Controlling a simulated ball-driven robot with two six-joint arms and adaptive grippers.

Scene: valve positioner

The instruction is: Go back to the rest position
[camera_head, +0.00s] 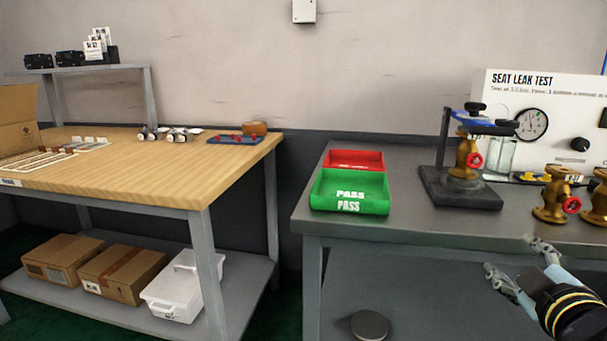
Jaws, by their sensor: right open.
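My right gripper (516,266) is at the lower right, with its two fingers spread apart and nothing between them. It shows in front of the grey test bench (410,232), near its front edge and below the brass valves. My left gripper is out of view.
On the bench are a green PASS tray (349,207), a red tray (355,157), a brass valve in a dark stand (464,195), more brass valves (553,205) and a seat leak test panel (545,92). A wooden table (150,185) stands left. A floor gap separates them.

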